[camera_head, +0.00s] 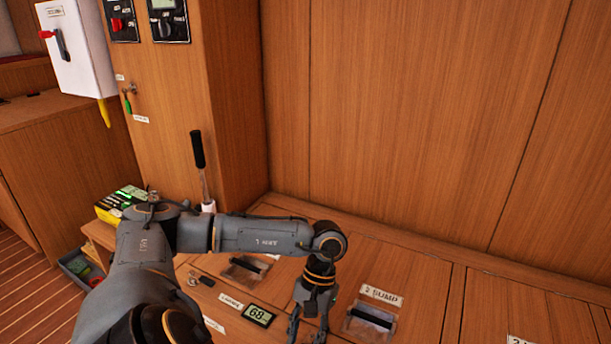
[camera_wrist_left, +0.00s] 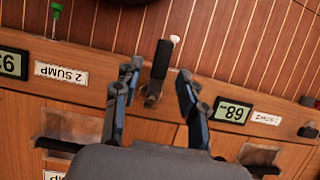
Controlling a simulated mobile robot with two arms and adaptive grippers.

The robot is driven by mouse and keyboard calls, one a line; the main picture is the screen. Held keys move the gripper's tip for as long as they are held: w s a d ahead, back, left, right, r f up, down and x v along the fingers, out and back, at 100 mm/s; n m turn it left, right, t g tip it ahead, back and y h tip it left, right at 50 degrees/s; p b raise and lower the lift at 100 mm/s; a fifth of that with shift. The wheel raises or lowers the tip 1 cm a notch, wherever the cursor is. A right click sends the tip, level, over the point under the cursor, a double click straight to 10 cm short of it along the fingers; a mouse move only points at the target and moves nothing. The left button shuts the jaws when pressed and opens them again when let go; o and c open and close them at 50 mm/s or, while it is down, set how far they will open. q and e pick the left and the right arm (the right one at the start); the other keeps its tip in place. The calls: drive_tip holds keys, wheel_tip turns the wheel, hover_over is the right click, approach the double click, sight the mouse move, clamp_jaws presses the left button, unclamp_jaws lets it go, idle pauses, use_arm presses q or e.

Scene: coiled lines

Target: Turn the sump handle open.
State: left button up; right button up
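A lever handle with a dark grip (camera_wrist_left: 161,60) shows in the left wrist view, on a round metal pivot (camera_wrist_left: 151,94) at the wooden panel's edge. A "2 SUMP" label (camera_wrist_left: 62,73) is to its left. My left gripper (camera_wrist_left: 157,72) is open, with one finger on each side of the handle and gaps visible between. In the head view my left gripper (camera_head: 308,325) points down in front of the lockers, and I cannot see this handle there. Another "2 SUMP" label (camera_head: 381,295) lies on the locker top. My right gripper is not in view.
A display (camera_head: 258,314) reads 68, beside recessed hatches (camera_head: 372,318). A tall black-gripped lever (camera_head: 198,150) stands behind my left arm. A white box with a red switch (camera_head: 75,45) hangs at the upper left. A green-handled part (camera_wrist_left: 55,18) shows in the wrist view.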

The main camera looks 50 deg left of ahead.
use_arm(q)
drive_tip(key=v, duration=1.2)
idle(0.4)
